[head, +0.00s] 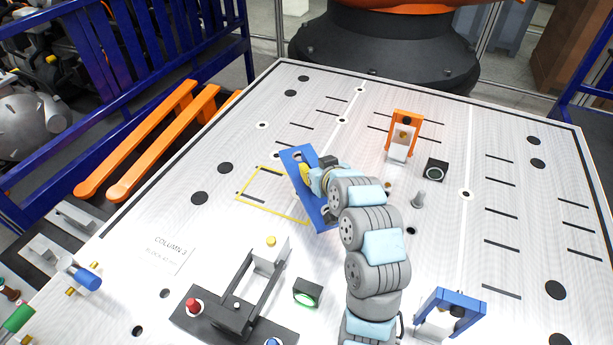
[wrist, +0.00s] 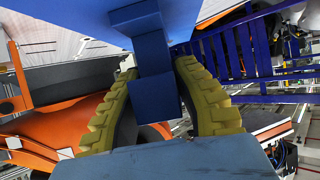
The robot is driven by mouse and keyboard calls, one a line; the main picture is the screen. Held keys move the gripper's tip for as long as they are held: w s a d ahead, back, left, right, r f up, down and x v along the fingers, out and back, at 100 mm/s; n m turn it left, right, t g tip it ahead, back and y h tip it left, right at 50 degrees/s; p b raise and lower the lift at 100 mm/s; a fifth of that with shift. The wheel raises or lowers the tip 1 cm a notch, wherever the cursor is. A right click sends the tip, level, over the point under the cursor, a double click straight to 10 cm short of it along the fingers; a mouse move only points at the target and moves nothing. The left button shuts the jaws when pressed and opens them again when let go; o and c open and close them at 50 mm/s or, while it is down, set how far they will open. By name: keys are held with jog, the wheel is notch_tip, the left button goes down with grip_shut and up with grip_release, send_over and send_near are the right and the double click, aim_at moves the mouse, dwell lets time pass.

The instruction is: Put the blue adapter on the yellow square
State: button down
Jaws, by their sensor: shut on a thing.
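The blue adapter (head: 322,213) is a flat blue plate with a raised blue block (wrist: 150,62), which shows in the wrist view. My gripper (head: 306,173) is shut on this block, with its yellow ridged fingers (wrist: 157,105) on either side. In the head view the plate looks steeply tilted and covers the right side of the yellow square (head: 270,209). The square is a thin yellow outline on the light table, and its left and lower lines show. I cannot tell how high the adapter is above the table, or whether it touches.
An orange bracket (head: 404,118) and a black block (head: 436,169) stand behind my arm. A grey cone (head: 419,200) is right of it. A black fixture with a red button (head: 236,310), a green-ringed block (head: 307,293) and a blue bracket (head: 455,300) are at the front. Space left of the square is clear.

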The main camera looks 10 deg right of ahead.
aim_at(287, 158)
jog(key=w+a+f, duration=0.1)
jog(key=w+a, duration=0.2)
jog(key=w+a+f, duration=0.1)
jog(key=w+a, duration=0.1)
jog(key=shift+f+p, duration=0.3)
jog(key=w+a+f, duration=0.3)
jog(key=f, duration=0.2)
jog(key=shift+w+a+f+p, duration=0.15)
jog(key=shift+w+f+p, duration=0.15)
jog(key=shift+f, duration=0.1)
jog(key=shift+f, duration=1.65)
jog(key=shift+f, duration=0.2)
jog(key=c, duration=0.9)
grip_release()
jog(key=shift+w, duration=0.1)
jog(key=shift+c, duration=0.2)
